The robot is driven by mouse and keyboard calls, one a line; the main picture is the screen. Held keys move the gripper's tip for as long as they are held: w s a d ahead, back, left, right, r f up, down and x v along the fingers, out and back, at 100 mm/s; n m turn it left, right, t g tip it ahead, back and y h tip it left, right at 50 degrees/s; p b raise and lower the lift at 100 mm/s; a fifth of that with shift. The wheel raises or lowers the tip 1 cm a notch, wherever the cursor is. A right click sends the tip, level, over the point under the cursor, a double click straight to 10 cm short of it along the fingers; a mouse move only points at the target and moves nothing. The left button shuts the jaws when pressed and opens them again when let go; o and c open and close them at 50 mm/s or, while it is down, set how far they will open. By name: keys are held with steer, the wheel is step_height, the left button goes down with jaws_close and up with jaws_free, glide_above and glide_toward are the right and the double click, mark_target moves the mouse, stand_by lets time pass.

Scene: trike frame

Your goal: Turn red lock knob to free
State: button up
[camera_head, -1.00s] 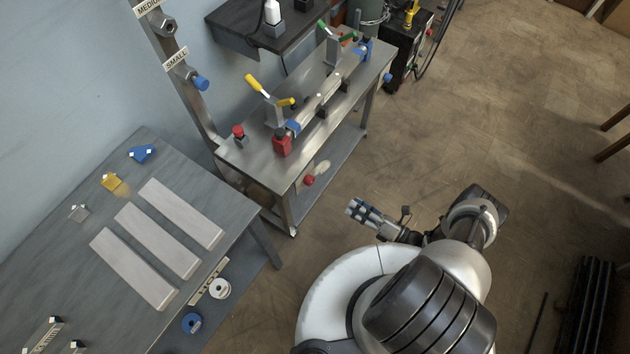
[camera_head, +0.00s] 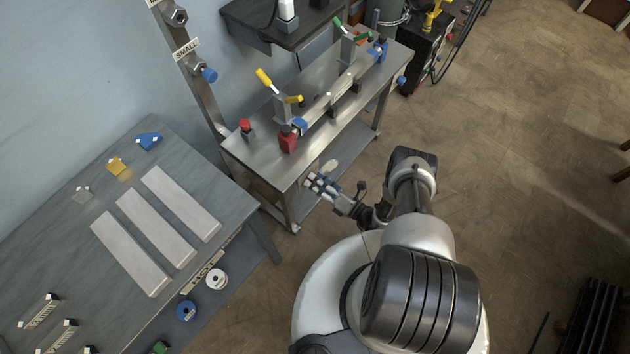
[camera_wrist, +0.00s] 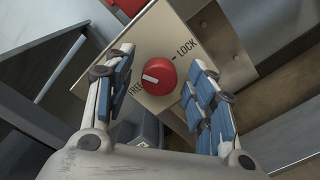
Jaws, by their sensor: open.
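The red lock knob (camera_wrist: 159,76) is on a beige plate (camera_wrist: 218,45) marked FREE and LOCK in the wrist view. Its white pointer mark lies on the left side of the knob, towards the FREE lettering. My gripper (camera_wrist: 160,62) is open, with one blue-padded finger to either side of the knob and visible gaps between. How far the fingertips are from the plate I cannot tell. In the head view my gripper (camera_head: 312,181) is at the near side of the metal bench (camera_head: 248,157), below its top, and hides the knob.
The bench carries a red block (camera_head: 288,141), a clamp with a yellow handle (camera_head: 265,79) and a clamp with a green handle (camera_head: 355,36). A grey table (camera_head: 225,222) with metal bars stands at the left.

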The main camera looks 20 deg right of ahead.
steer(key=shift+a, duration=0.1)
steer(key=shift+c, duration=0.5)
steer(key=c, duration=1)
